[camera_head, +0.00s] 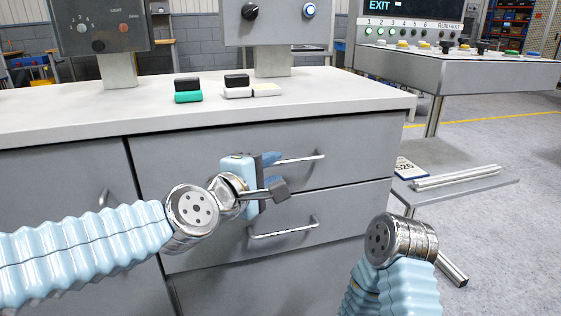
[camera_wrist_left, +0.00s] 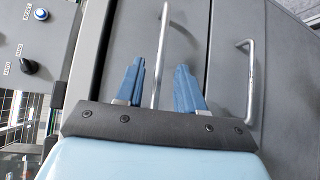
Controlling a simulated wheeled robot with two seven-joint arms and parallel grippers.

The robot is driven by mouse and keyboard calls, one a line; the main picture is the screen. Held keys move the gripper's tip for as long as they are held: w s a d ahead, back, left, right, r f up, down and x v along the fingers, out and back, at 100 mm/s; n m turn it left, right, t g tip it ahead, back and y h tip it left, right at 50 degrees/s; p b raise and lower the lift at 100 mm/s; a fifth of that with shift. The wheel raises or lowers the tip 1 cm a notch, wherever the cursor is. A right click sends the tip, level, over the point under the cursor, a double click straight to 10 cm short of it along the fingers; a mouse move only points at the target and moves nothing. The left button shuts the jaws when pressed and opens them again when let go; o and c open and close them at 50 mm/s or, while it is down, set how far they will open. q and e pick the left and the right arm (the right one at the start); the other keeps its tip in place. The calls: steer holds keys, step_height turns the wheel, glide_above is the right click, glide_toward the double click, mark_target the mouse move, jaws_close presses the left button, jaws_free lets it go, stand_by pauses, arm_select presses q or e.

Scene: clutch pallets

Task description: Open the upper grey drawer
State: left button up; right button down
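The upper grey drawer (camera_head: 350,146) is in the cabinet under the worktop, and its front looks flush with the cabinet. Its silver bar handle (camera_head: 305,159) shows at the right of my left gripper (camera_head: 270,158). In the left wrist view the upper handle (camera_wrist_left: 162,50) runs between the two blue fingers of my left gripper (camera_wrist_left: 160,88). The fingers are apart, with a gap on each side of the bar. The lower drawer's handle (camera_head: 284,230) is below, and also shows in the left wrist view (camera_wrist_left: 250,80). My right arm is at the lower right; its gripper is not visible.
The worktop (camera_head: 330,98) carries a green-and-black block (camera_head: 188,90), a white-and-black block (camera_head: 237,87) and control boxes (camera_head: 100,28). A low shelf (camera_head: 470,200) with white rods (camera_head: 455,178) stands right of the cabinet. Floor is clear at the far right.

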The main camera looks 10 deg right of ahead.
mark_target(282, 164)
arm_select(q)
steer(key=x, duration=0.4)
steer(key=shift+w, duration=0.1)
jaws_close()
